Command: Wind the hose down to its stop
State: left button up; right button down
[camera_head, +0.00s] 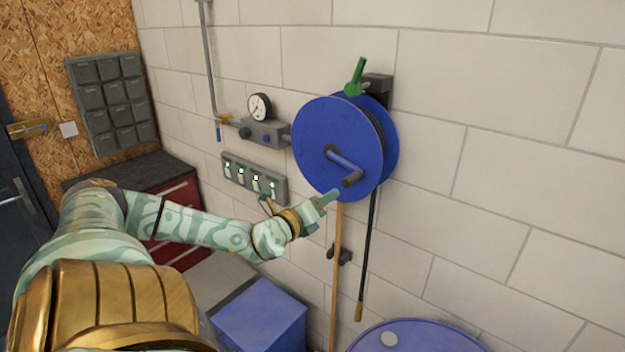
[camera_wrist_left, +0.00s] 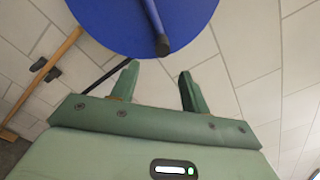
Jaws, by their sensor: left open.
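The blue hose reel (camera_head: 335,140) is mounted on the block wall, with a crank handle (camera_head: 345,168) on its face ending in a dark grip. The black hose (camera_head: 368,250) hangs down from the reel to a brass-coloured end. A green lever (camera_head: 356,77) stands at the top of the reel by its bracket. My left gripper (camera_head: 333,196) is just below and left of the crank grip. In the left wrist view its two fingers (camera_wrist_left: 157,88) are apart and empty, with the crank's dark grip (camera_wrist_left: 162,45) just beyond them, apart from the fingers. My right gripper is not in view.
A gauge (camera_head: 259,107) with a valve block and a panel of lit switches (camera_head: 254,181) are on the wall left of the reel. A wooden pole (camera_head: 337,270) leans below it. A blue drum (camera_head: 415,337) and a blue box (camera_head: 262,315) stand below. The wall at right is clear.

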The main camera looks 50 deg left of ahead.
pick_arm(q)
jog(key=shift+v, duration=1.7)
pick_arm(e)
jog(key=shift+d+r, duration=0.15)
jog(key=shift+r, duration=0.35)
